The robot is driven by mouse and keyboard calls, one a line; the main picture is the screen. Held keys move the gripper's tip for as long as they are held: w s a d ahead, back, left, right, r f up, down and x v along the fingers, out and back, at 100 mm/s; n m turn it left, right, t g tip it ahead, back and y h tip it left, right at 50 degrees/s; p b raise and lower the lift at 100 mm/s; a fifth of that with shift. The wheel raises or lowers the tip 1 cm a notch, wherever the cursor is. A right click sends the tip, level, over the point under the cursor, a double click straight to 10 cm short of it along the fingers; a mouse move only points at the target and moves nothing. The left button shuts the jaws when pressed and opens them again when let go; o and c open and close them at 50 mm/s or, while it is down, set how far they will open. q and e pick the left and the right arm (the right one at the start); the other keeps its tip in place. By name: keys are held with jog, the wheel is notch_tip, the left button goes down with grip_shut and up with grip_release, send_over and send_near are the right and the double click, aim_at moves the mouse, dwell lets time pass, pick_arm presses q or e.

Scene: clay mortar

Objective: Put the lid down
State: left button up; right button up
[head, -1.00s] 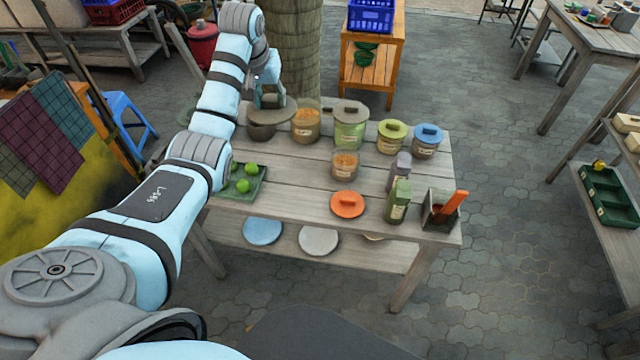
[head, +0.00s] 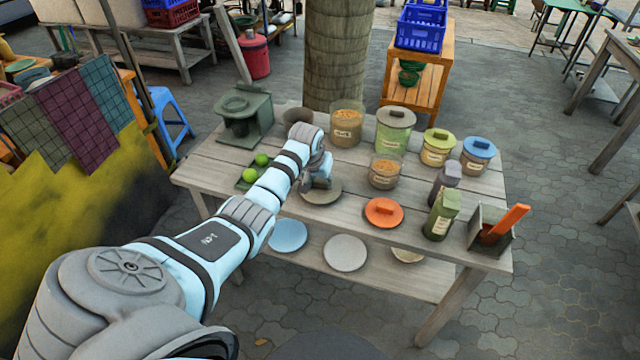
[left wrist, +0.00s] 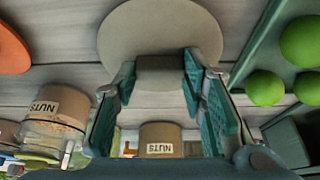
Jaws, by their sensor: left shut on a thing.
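The grey-brown round lid (head: 322,194) is at the front middle of the table, left of the orange lid (head: 383,212). My left gripper (head: 318,180) is above it, shut on its block handle. In the left wrist view the lid (left wrist: 150,25) spreads beyond the fingers, with its handle (left wrist: 160,75) between the teal finger pads. The lid is flat and at or very close to the tabletop; I cannot tell whether it touches. A brown bowl (head: 293,116) at the back is partly hidden by my arm. My right gripper is not in view.
A green tray with limes (head: 262,159) lies left of my forearm. An open nuts jar (head: 346,128) stands behind, and another (head: 384,175) stands to the right. Lidded jars (head: 393,132), bottles (head: 442,215) and a box (head: 490,232) fill the right side.

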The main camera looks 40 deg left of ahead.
pick_arm(q)
jog(key=shift+f, duration=0.25)
jog(key=o, duration=1.1)
jog(key=shift+c, duration=0.2)
jog(key=shift+r, duration=0.1)
jog(key=shift+s+r+p, duration=0.1)
jog(key=shift+r+p, duration=0.2)
jog(key=shift+r, duration=0.05)
jog(key=p+v, duration=0.3)
jog(key=v, duration=0.8)
jog(key=shift+r+p, duration=0.15)
jog(key=shift+p, duration=0.25)
jog(key=shift+s+d, duration=0.1)
jog(key=shift+d, duration=0.05)
